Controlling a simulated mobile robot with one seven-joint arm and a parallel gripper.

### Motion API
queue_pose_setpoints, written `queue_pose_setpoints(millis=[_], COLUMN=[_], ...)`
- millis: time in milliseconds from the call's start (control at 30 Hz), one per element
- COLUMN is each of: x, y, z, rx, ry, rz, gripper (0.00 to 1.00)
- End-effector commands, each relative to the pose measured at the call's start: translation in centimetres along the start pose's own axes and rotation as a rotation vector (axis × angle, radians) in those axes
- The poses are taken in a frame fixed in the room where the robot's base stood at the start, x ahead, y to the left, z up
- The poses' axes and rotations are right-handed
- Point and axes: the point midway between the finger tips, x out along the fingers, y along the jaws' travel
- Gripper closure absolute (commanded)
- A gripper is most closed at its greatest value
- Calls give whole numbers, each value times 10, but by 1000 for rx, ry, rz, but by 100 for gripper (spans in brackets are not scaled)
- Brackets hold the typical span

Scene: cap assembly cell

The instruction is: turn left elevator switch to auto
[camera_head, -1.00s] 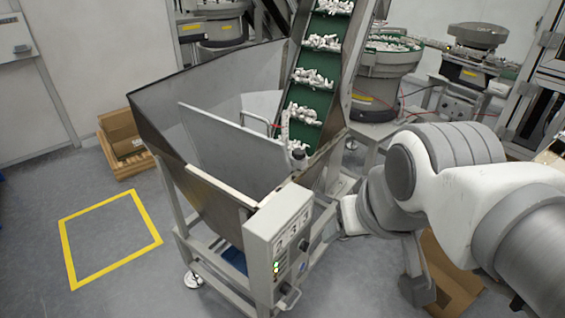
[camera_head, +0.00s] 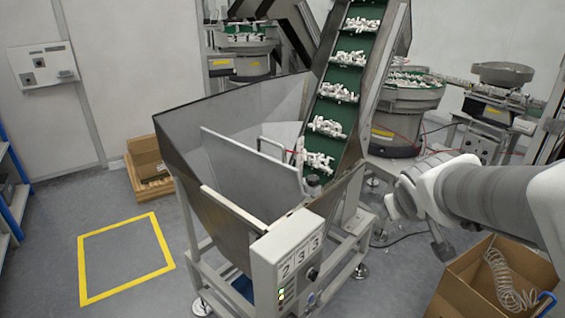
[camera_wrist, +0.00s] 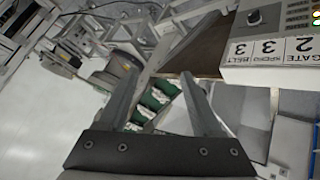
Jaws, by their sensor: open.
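The grey control box (camera_head: 291,262) is fixed to the front corner of the steel hopper (camera_head: 232,212) of the elevator. A dark knob (camera_head: 313,274) sits on its side face, with small lit indicators (camera_head: 281,295) near its front edge. The knob's setting is too small to read. My gripper (camera_wrist: 158,76) is open and empty, apart from the box.
The green elevator belt (camera_head: 337,100) carries white parts up behind the hopper. An open cardboard box (camera_head: 470,285) with a coiled hose (camera_head: 505,277) stands at lower right. The yellow-marked floor square (camera_head: 160,242) is empty.

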Motion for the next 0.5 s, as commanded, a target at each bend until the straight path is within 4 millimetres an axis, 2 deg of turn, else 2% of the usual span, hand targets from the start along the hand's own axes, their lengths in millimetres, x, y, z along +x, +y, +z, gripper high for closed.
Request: queue_pose_setpoints(millis=[33,233,367,500], x=[26,101,147,188], y=[5,18,14,0], z=[3,10,27,55], rx=[-25,-81,-99,-92], ry=[14,103,162,223], rz=[7,-30,-110,-235], gripper=[33,33,33,33])
